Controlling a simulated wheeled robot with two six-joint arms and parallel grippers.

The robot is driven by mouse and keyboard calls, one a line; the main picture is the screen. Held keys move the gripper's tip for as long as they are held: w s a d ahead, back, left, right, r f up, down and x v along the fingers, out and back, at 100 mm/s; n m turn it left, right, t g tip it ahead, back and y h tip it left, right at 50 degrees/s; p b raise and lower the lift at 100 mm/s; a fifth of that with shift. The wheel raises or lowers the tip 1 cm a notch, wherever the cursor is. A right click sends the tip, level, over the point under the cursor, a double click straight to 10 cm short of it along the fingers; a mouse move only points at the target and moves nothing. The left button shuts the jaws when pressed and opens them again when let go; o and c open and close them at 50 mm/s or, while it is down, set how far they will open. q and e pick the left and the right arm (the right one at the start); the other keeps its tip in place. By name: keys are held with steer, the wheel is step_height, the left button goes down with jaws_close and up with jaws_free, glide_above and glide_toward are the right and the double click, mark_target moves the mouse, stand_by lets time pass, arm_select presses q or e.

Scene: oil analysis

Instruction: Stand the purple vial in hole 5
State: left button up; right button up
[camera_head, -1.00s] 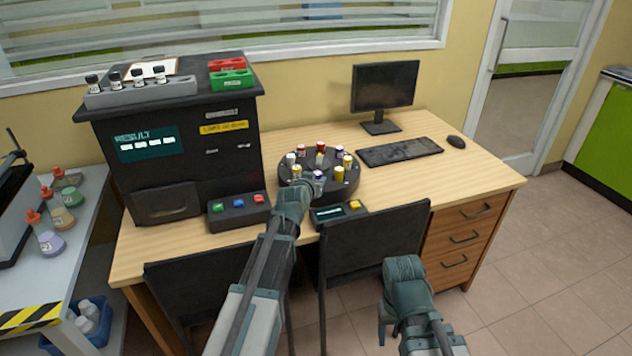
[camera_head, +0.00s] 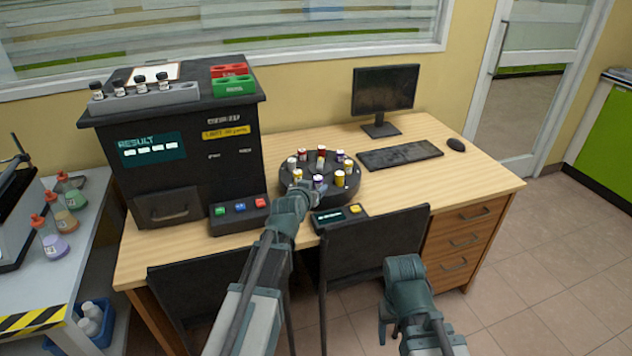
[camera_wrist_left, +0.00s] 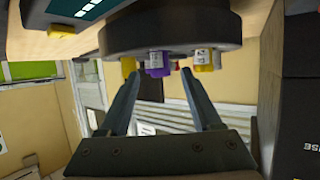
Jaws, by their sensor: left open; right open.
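A dark round carousel (camera_head: 278,188) on the desk holds several capped vials in a ring. One purple-capped vial (camera_head: 318,182) stands at its near side, and another (camera_head: 340,156) at its far right. My left gripper (camera_head: 302,190) is at the carousel's near edge. In the left wrist view, the image is inverted; a purple vial (camera_wrist_left: 157,64) shows beyond and between the open fingers (camera_wrist_left: 160,78), with no grip on it. Hole numbers cannot be read. My right gripper (camera_head: 404,275) hangs in front of the desk, away from the vials; its fingers are mostly hidden.
A small console (camera_head: 328,218) with a yellow button sits just in front of the carousel. A black analyser (camera_head: 175,160) stands left, with a grey vial rack (camera_head: 145,100) on top. Chair backs (camera_head: 375,245) stand before the desk. Keyboard (camera_head: 400,153) and monitor are right.

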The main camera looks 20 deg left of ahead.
arm_select(q)
steer(key=p+v, duration=0.2)
steer(key=v, duration=0.5)
steer(key=shift+s, duration=0.15)
arm_select(e)
step_height(320, 180, up, 3)
steer(key=shift+f, duration=0.1)
arm_select(q)
steer(key=shift+r, duration=0.1)
